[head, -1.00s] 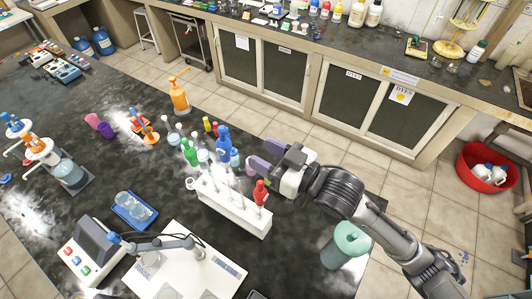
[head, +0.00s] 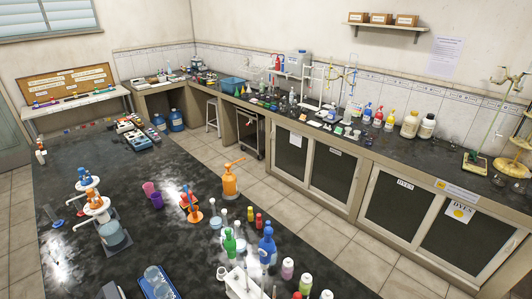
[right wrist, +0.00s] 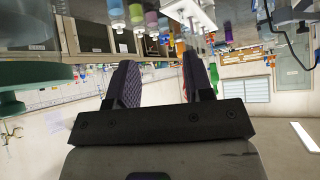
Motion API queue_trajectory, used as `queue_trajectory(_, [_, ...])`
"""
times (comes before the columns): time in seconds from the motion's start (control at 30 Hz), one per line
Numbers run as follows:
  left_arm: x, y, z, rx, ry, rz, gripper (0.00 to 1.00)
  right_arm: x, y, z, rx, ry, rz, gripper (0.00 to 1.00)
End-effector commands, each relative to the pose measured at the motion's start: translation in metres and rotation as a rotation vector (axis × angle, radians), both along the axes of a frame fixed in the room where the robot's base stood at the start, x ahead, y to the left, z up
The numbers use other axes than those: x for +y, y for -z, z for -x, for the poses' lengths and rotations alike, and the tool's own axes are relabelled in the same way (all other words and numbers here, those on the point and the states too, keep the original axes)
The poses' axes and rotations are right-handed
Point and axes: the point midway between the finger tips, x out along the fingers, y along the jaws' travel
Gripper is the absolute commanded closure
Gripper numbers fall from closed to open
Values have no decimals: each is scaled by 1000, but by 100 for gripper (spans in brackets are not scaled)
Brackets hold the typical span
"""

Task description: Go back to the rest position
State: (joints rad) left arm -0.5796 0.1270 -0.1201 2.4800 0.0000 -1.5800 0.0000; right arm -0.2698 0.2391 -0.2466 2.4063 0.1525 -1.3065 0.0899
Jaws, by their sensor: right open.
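My right gripper (right wrist: 160,82) shows in the right wrist view, which is upside down. Its two dark fingers are apart, and I see nothing held between them. The black bench top with its bottles and the white rack (right wrist: 190,14) appears along the top of that view, beyond the fingers. In the head view the same rack (head: 240,284) stands at the bottom edge, partly cut off. Neither of my arms shows in the head view, and my left gripper is in no view.
On the dark bench (head: 100,180) stand an orange wash bottle (head: 230,183), a blue bottle (head: 267,248), a green bottle (head: 229,243) and purple cups (head: 156,200). A green round-ended object (right wrist: 12,90) is at the left of the wrist view. Tiled floor (head: 340,225) separates bench and cabinets.

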Motion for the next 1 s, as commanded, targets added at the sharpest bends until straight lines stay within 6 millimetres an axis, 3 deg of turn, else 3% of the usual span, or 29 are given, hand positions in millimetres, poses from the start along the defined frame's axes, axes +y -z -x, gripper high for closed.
queue_trajectory(0.1, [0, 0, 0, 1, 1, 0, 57, -18, 29, 45, 152, 56, 60, 53])
queue_trajectory(0.37, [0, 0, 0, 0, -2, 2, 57, -49, 63, 130, 424, 145, 173, 53])
queue_trajectory(0.4, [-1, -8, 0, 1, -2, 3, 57, -52, 57, 137, 445, 150, 184, 53])
queue_trajectory(0.9, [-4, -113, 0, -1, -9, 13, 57, -50, -48, 131, 431, 145, 180, 53])
queue_trajectory(1.0, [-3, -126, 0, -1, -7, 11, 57, -50, -61, 131, 430, 145, 179, 53])
